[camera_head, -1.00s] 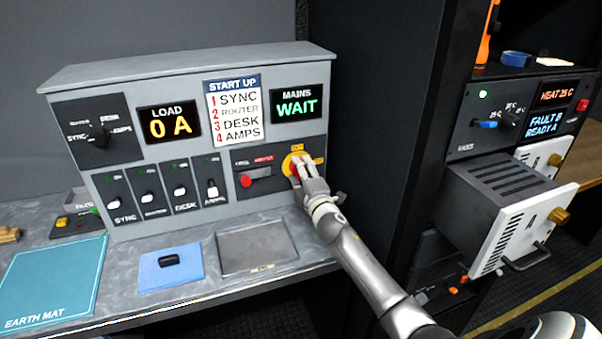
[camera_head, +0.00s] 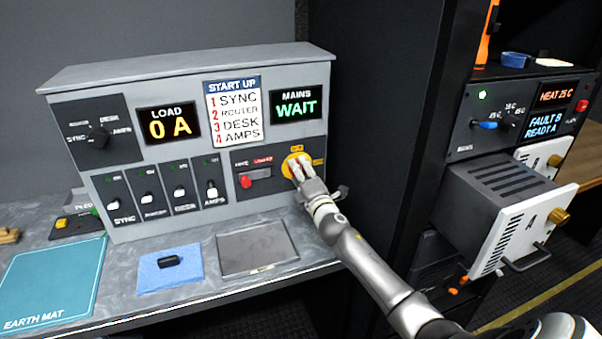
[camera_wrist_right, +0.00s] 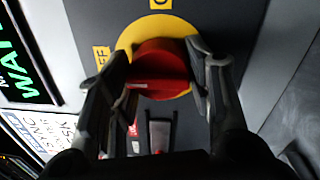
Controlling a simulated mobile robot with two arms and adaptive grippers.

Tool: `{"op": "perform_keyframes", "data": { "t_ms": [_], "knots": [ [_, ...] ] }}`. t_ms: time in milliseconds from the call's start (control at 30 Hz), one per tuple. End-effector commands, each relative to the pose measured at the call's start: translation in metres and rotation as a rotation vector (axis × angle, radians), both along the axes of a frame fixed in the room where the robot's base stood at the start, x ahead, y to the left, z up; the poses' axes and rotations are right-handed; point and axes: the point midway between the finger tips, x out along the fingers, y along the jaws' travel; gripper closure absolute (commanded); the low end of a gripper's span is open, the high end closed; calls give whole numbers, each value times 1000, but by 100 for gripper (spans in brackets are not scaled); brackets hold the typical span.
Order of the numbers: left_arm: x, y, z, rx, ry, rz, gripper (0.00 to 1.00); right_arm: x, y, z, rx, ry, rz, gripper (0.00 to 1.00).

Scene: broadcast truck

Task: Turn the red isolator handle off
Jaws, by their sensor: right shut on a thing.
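The red isolator handle (camera_wrist_right: 158,70) sits on a yellow round plate (camera_wrist_right: 131,40) on the right part of the grey panel. In the head view the yellow plate (camera_head: 288,168) shows, while the handle is mostly hidden behind my gripper. My right gripper (camera_head: 298,170) is at the handle. In the wrist view its two fingers (camera_wrist_right: 160,75) stand on either side of the red handle, shut on it. A yellow OFF label (camera_wrist_right: 102,58) shows beside the plate. My left gripper is not in view.
A smaller red-ended switch (camera_head: 256,176) is left of the isolator. The mains display (camera_head: 297,104) reads WAIT and the load display (camera_head: 169,124) reads 0 A. A pulled-out unit (camera_head: 500,205) stands right of my arm. A grey tray (camera_head: 257,248) lies on the desk below.

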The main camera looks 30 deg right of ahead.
Motion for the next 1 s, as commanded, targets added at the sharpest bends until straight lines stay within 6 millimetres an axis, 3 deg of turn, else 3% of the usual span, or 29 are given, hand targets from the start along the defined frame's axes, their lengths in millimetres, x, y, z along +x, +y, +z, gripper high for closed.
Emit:
{"op": "perform_keyframes", "data": {
  "t_ms": [67, 100, 267, 667, 1000],
  "knots": [
    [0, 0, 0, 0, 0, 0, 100, 0, 1, -3, -3, 5, 1, 77],
    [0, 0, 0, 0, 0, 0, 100, 0, 1, -3, -3, 5, 1, 51],
    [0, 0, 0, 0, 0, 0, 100, 0, 1, -2, -1, 4, 1, 32],
    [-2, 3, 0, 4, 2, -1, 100, -4, 1, -1, -1, 1, 1, 32],
    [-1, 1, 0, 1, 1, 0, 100, -51, 13, -6, -1, 4, 2, 32]
  ]
}}
